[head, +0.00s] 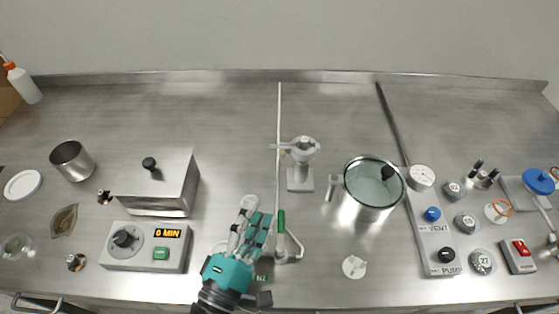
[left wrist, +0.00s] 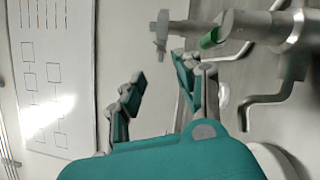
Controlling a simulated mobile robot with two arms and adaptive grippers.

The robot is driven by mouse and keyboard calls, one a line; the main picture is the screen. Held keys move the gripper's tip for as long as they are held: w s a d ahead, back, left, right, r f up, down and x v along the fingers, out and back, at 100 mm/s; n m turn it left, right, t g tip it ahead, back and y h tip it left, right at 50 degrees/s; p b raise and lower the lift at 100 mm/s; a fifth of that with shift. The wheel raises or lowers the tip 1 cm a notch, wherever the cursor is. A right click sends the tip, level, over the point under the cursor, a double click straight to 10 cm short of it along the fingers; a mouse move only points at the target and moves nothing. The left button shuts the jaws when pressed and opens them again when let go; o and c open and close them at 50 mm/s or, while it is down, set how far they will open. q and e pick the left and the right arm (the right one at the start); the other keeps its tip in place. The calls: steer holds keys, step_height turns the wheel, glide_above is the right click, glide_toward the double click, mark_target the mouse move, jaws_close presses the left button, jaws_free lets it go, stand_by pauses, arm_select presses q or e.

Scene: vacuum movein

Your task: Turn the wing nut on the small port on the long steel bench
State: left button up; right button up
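The small port (head: 301,172) is a grey upright post on a square base, standing mid-bench. A clamp near its top carries a pale wing nut (head: 275,146) pointing left. In the left wrist view a pale wing-shaped piece (left wrist: 161,30), which looks like this wing nut, sits on a thin rod from a steel fitting (left wrist: 285,28). My left gripper (head: 252,213) is teal and grey, in front of and left of the port, apart from it. The left wrist view shows its fingers (left wrist: 158,72) spread and empty, with the wing-shaped piece beyond them. My right gripper is not in view.
A green-handled valve (head: 281,222) stands just right of my left gripper. A lidded steel pot (head: 365,208) is right of the port. A timer box (head: 145,246) and metal box (head: 155,183) lie left. The vent and pump panel (head: 432,235) is right. Bench (head: 235,110) behind is mostly clear.

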mark_target(281, 162)
arm_select(q)
steer(key=p+x, duration=0.2)
steer(key=x, duration=1)
steer(key=shift+w, duration=0.15)
